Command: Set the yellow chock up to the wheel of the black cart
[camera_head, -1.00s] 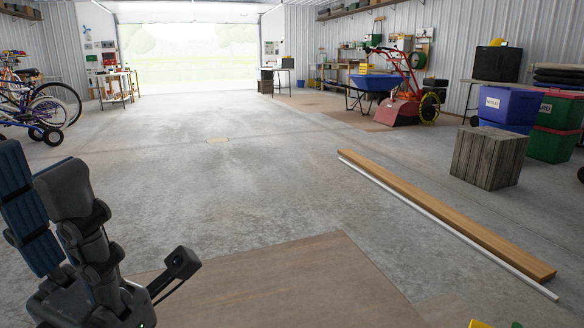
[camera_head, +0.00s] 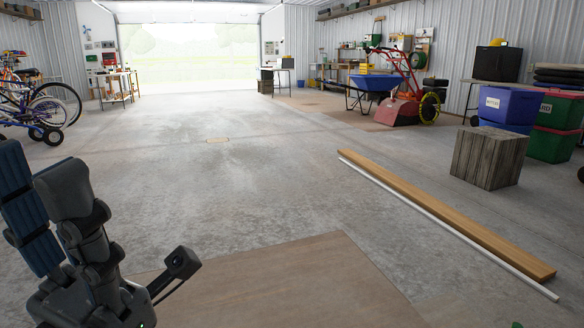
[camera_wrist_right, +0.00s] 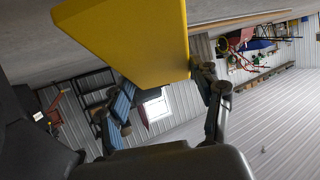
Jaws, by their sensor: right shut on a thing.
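The yellow chock (camera_wrist_right: 130,40) fills the upper middle of the right wrist view, close to the camera. My right gripper (camera_wrist_right: 165,80) is shut on it and holds it; the chock hides part of the fingers. The chock does not show in the head view now. I cannot make out the black cart for certain; a small dark round thing (camera_head: 581,174), perhaps a wheel, is cut off by the head view's right edge.
A wooden plank (camera_head: 450,215) and a white strip (camera_head: 450,231) lie on the floor at right. A wooden block (camera_head: 488,158) stands behind them, near blue (camera_head: 511,105) and green (camera_head: 553,146) bins. A brown floor panel (camera_head: 290,285) lies in front. The middle floor is clear.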

